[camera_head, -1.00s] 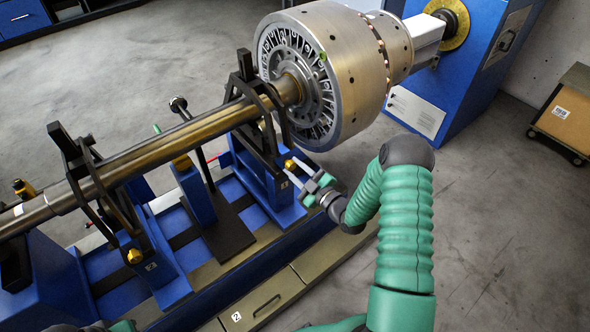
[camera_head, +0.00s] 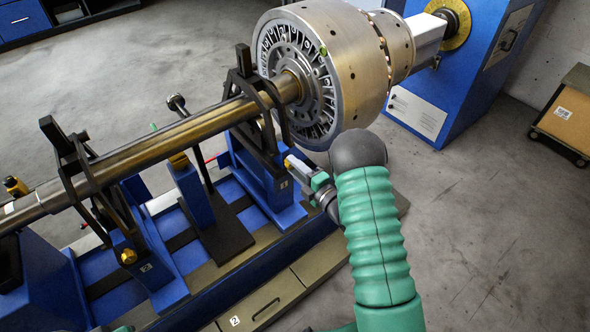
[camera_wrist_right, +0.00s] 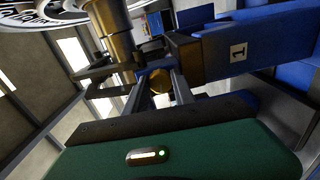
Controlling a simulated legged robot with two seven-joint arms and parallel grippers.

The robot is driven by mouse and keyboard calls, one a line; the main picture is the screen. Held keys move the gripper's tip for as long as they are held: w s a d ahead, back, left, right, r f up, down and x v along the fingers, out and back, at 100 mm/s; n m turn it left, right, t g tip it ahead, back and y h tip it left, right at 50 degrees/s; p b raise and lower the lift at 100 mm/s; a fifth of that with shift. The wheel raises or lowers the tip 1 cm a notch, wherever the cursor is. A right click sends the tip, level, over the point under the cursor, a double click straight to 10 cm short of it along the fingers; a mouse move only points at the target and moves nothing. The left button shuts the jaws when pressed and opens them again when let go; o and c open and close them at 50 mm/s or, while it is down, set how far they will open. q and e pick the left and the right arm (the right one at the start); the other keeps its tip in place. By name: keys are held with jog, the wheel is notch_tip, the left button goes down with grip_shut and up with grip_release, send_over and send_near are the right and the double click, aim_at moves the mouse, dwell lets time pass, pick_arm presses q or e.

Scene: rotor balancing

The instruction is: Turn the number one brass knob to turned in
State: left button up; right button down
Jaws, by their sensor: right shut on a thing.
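The number one brass knob (camera_head: 288,164) sits on the blue support block marked 1 (camera_head: 283,185), mostly hidden behind my fingers in the head view. My right gripper (camera_head: 293,165) is shut on this knob. In the right wrist view the brass knob (camera_wrist_right: 160,81) shows between the two fingers of the right gripper (camera_wrist_right: 160,88), beside the blue post with the label 1 (camera_wrist_right: 238,50). How far the knob is turned cannot be read.
A second brass knob (camera_head: 129,256) is on the block marked 2. The long shaft (camera_head: 160,148) runs above the stands to the large rotor (camera_head: 335,65), close above my right arm. Drawers (camera_head: 270,298) line the front.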

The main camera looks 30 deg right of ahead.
jog(key=shift+s+a+f+n+b, duration=0.1)
jog(key=shift+a+f+n+b, duration=0.1)
jog(key=shift+n, duration=0.3)
jog(key=shift+a+f+n+b, duration=0.1)
jog(key=shift+n+b, duration=0.05)
jog(key=shift+n, duration=0.35)
jog(key=shift+f, duration=0.1)
jog(key=c, duration=1.1)
grip_release()
jog(key=shift+o, duration=0.2)
jog(key=shift+d+r, duration=0.1)
jog(key=shift+r, duration=0.1)
jog(key=s+d+p, duration=0.1)
jog(key=s+p, duration=0.1)
jog(key=s, duration=1.4)
jog(key=shift+s+d+r, duration=0.2)
jog(key=shift+s+r, duration=0.05)
jog(key=shift+s, duration=0.1)
